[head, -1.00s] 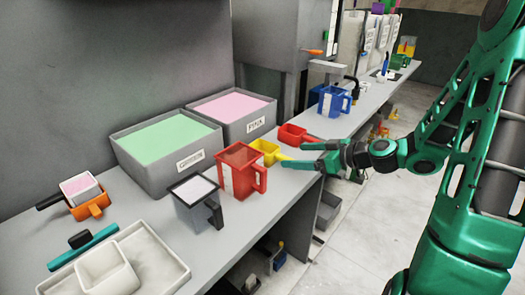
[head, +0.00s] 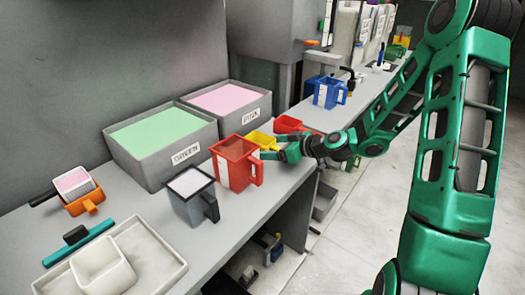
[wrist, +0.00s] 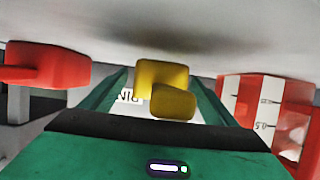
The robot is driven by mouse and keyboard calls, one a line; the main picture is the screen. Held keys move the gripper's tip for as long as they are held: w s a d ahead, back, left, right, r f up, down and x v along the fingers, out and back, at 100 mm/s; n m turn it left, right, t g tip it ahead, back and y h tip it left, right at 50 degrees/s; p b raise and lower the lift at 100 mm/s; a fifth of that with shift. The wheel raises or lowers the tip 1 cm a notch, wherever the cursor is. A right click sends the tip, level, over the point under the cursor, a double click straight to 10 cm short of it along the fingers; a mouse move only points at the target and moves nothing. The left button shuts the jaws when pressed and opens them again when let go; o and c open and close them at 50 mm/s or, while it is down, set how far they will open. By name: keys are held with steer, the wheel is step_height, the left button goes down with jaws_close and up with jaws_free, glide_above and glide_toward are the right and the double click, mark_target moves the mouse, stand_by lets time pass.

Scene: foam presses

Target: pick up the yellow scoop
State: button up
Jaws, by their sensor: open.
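The yellow scoop (head: 262,140) lies on the bench between the red jug (head: 234,170) and the red scoop (head: 288,124). My gripper (head: 271,147) is open and low at the bench, at the handle side of the yellow scoop. In the wrist view the yellow scoop (wrist: 158,76) is in the middle, its handle end facing me between the two green fingers. The fingers partly hide the scoop in the head view, and I cannot tell whether they touch it.
The red jug (wrist: 265,105) stands close on the right in the wrist view, and the red scoop (wrist: 48,65) on the left. Behind are the pink bin (head: 255,120) and green bin (head: 180,165). A grey jug (head: 190,200) stands nearer. Open floor (head: 375,200) lies right.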

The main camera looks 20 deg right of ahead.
steer(key=shift+w+a+f, duration=0.1)
steer(key=shift+w+a, duration=0.05)
steer(key=c, duration=1.2)
